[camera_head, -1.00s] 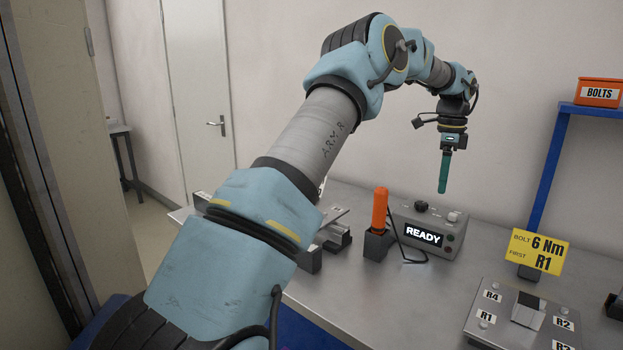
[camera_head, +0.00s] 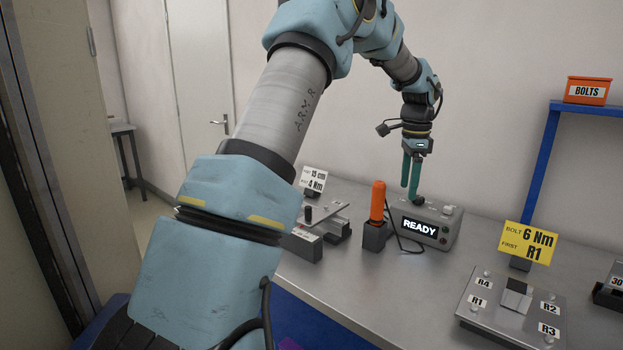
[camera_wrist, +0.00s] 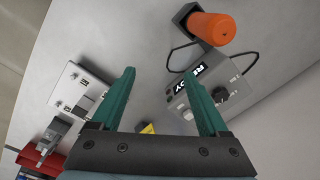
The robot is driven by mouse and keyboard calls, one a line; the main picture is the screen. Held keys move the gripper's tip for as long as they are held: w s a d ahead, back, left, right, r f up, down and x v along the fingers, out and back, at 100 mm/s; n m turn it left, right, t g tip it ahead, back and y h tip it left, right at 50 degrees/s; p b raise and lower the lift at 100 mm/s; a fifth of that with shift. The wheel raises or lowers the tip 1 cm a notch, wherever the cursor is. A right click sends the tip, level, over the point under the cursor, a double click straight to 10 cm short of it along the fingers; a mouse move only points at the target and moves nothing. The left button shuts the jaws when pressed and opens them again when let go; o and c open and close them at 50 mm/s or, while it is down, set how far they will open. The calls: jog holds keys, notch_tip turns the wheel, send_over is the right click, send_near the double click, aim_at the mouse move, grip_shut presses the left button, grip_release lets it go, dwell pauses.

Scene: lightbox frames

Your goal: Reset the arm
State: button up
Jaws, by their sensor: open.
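My gripper (camera_head: 412,176) has two green fingers and points down in the head view, above and in front of the grey box with the READY display (camera_head: 420,228). The fingers stand apart with nothing between them, and the wrist view also shows my gripper (camera_wrist: 163,95) open and empty. My blue and grey arm fills the left and middle of the head view, bent at the elbow. I cannot tell the exact height of the fingertips over the box.
An orange-handled tool (camera_head: 377,202) stands in a dark holder left of the box. A plate labelled R1 to R4 (camera_head: 510,308) and a yellow sign (camera_head: 527,242) are at right. An orange BOLTS bin (camera_head: 587,90) sits on a blue shelf. Bare table lies at front.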

jog(key=s+a+f+n, duration=0.1)
jog(key=s+a+n, duration=0.25)
jog(key=a, duration=0.45)
jog(key=s+a+f+n, duration=0.1)
jog(key=s+a+n, duration=0.25)
jog(key=a, duration=0.55)
jog(key=s+a+f+n, duration=0.2)
jog(key=s+a+n, duration=0.3)
jog(key=s+a, duration=0.2)
jog(key=s+a+f+n+t, duration=0.1)
jog(key=s+a+f+n, duration=0.1)
jog(key=s+a+n, duration=0.3)
jog(key=shift+s+a+f, duration=0.3)
jog(key=shift+s+a, duration=0.65)
jog(key=shift+a, duration=0.05)
